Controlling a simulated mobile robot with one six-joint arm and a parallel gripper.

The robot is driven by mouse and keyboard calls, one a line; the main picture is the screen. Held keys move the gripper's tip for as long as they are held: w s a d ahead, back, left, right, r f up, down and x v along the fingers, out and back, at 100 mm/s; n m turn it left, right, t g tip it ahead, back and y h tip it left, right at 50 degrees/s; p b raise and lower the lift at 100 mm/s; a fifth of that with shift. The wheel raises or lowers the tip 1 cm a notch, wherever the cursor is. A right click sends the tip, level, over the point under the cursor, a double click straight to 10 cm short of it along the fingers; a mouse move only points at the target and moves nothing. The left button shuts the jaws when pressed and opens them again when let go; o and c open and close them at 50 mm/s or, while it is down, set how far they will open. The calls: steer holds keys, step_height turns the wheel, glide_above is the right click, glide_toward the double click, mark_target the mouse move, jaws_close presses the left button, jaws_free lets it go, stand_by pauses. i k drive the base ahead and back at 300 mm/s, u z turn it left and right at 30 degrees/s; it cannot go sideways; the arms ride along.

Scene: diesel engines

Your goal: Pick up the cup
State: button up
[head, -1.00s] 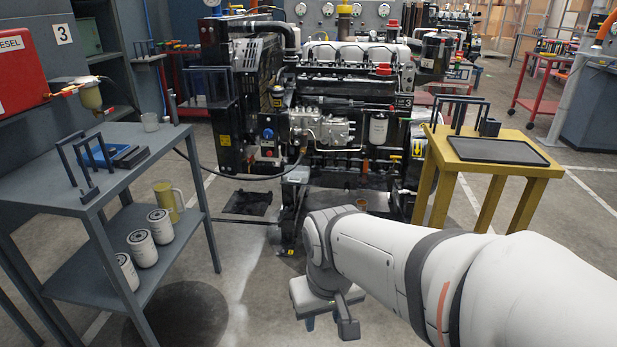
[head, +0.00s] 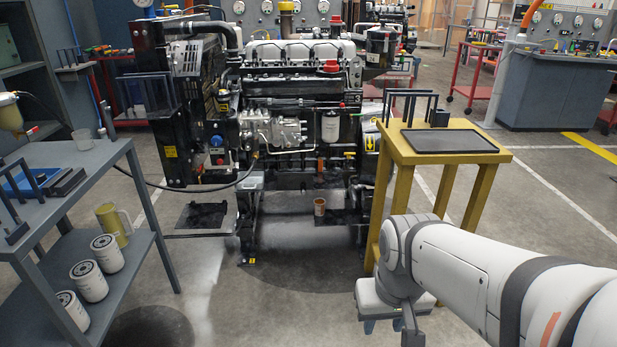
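A small orange-brown cup (head: 320,206) stands on the floor in front of the engine, near the picture's middle. A clear, pale cup (head: 83,139) stands on the top of the grey table at left. I cannot tell which one the task means. My gripper (head: 390,326) points down at the lower right, apart from all of them. Its fingertips are small and partly hidden by the wrist, so its opening is unclear.
The engine (head: 290,90) fills the back middle. The yellow table (head: 508,155) with a black tray stands right of it, close behind my arm. The grey table (head: 115,152) at left holds several white filters (head: 108,252) on its shelf.

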mark_target(319, 203)
steer(key=u, duration=0.05)
steer(key=i, duration=1)
steer(key=z, duration=0.05)
